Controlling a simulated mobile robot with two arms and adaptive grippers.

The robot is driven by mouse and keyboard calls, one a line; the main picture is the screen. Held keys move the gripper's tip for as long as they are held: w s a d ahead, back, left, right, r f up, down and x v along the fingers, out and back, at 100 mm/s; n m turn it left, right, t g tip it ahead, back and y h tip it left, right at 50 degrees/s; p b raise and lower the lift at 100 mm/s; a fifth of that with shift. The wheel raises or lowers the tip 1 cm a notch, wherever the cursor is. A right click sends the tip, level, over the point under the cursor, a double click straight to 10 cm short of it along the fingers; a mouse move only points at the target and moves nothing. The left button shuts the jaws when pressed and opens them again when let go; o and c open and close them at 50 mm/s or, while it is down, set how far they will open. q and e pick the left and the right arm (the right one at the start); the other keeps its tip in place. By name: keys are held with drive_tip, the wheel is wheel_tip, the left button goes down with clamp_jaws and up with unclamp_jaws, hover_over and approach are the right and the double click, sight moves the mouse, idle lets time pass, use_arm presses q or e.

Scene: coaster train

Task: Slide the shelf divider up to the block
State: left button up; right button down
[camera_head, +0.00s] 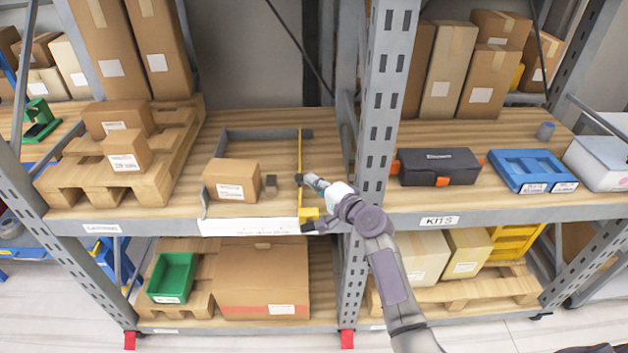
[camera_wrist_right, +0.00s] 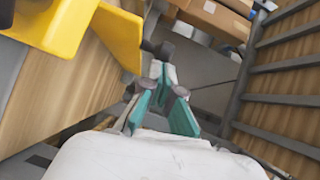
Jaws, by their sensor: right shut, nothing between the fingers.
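The yellow shelf divider (camera_head: 300,155) stands as a thin upright on the middle shelf, with a yellow foot (camera_head: 309,214) at the shelf's front edge. In the right wrist view the gripper (camera_wrist_right: 163,84) is shut and empty, and yellow divider parts (camera_wrist_right: 118,35) show at upper left. My left gripper is not in view.
A grey rail (camera_head: 265,133) runs behind the divider, and a white label strip (camera_head: 250,227) is along the front edge. A grey perforated post (camera_head: 381,100) stands close to the right of my gripper. Boxes on a pallet (camera_head: 120,175) are at left.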

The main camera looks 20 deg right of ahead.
drive_tip(key=a, duration=0.3)
drive_tip(key=w+a, duration=0.1)
drive_tip(key=a, duration=0.1)
drive_tip(key=w+a, duration=0.1)
drive_tip(key=a, duration=0.2)
drive_tip(key=shift+w+a+r+p, duration=0.1)
drive_tip(key=shift+w+a+p, duration=0.1)
drive_tip(key=shift+a+p, duration=0.15)
drive_tip(key=shift+a, duration=0.15)
drive_tip(key=shift+r, duration=0.1)
